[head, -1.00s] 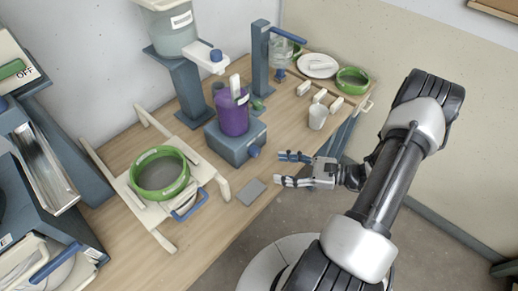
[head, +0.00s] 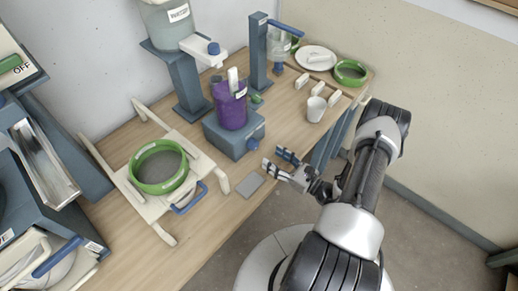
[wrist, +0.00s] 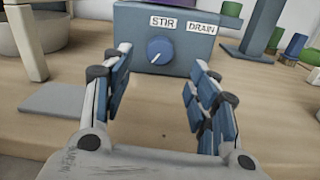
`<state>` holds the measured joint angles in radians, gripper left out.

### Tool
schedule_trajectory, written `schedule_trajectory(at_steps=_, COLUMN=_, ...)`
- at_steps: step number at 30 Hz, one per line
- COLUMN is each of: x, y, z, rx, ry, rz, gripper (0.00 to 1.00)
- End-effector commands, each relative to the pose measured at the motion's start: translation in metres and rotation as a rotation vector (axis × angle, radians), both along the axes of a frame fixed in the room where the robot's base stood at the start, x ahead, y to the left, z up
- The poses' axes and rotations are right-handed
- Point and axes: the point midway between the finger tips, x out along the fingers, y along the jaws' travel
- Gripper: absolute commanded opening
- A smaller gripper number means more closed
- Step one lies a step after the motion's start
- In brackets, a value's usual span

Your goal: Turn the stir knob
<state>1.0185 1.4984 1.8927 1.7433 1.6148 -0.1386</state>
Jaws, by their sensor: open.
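The blue stir knob (wrist: 160,51) is on the front of a blue-grey box, below a STIR label (wrist: 163,22), in the wrist view. It has a white pointer line slanting down to the left. In the head view the knob (head: 253,144) shows at the front right of the box (head: 226,137). A purple bucket (head: 230,108) stands on the box.
A grey flat pad (head: 249,185) lies on the table to the left of my gripper. A white cup (head: 316,109) stands to the right. A green-rimmed sieve (head: 158,168) rests on a white frame at left. A DRAIN label (wrist: 202,29) sits beside STIR.

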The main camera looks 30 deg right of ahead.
Motion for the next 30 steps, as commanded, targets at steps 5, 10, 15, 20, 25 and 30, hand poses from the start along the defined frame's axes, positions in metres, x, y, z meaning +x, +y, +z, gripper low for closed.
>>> schedule_trajectory(at_steps=5, x=0.036, y=0.015, z=-0.001, rx=-0.002, ry=0.0, rz=0.006, gripper=0.54)
schedule_trajectory(at_steps=10, x=0.059, y=0.024, z=-0.001, rx=-0.002, ry=-0.001, rz=0.004, gripper=0.54)
schedule_trajectory(at_steps=15, x=0.07, y=0.028, z=0.0, rx=-0.001, ry=0.0, rz=0.001, gripper=0.54)
schedule_trajectory(at_steps=20, x=0.072, y=0.028, z=0.0, rx=0.0, ry=-0.001, rz=0.0, gripper=0.54)
schedule_trajectory(at_steps=25, x=0.072, y=0.028, z=0.0, rx=0.0, ry=0.0, rz=0.0, gripper=0.52)
schedule_trajectory(at_steps=30, x=0.072, y=0.028, z=0.0, rx=0.0, ry=0.0, rz=0.0, gripper=0.41)
